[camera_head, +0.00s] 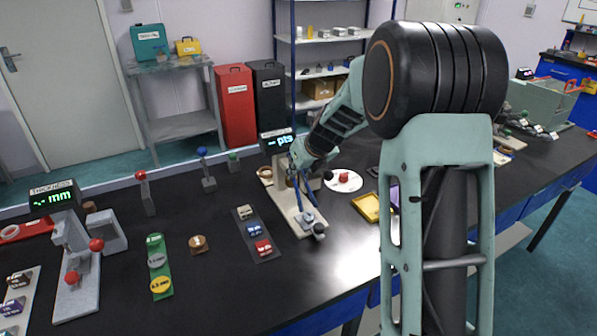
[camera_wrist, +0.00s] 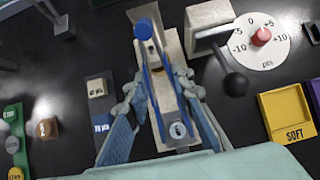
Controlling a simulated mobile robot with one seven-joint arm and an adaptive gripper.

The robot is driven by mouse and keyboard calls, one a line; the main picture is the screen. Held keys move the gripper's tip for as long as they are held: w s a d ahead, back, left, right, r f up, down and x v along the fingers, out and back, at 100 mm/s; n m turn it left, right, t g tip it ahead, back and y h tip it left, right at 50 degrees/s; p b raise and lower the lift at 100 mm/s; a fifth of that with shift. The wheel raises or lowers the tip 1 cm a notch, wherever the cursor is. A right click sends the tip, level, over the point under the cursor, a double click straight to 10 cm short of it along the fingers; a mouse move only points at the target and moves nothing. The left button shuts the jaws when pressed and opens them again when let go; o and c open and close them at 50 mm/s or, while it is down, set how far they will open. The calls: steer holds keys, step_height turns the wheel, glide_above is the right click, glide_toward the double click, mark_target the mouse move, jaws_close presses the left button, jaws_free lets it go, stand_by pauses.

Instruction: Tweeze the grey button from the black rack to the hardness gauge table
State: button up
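A grey button (camera_head: 308,218) with a pale, figured top sits on the front end of the beige hardness gauge base (camera_head: 289,211); it also shows in the wrist view (camera_wrist: 178,130). The black rack (camera_head: 267,257) lies just left of the gauge and holds beige, blue and red buttons. The two tweezer legs reach down on either side of the grey button. I cannot tell whether their tips touch it. The gauge's display (camera_head: 277,140) is behind my gripper, partly hidden.
A white dial (camera_head: 343,180) with a red knob and a yellow tray (camera_head: 367,207) are right of the gauge. Left stand a brown button (camera_head: 197,243), a green rack (camera_head: 157,240) and the thickness gauge (camera_head: 76,265). Knobbed posts stand behind. The front table strip is clear.

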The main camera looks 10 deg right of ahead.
step_height(320, 180, up, 10)
steer(key=p, duration=0.9)
steer(key=shift+s+f, duration=0.1)
steer(key=shift+f, duration=0.1)
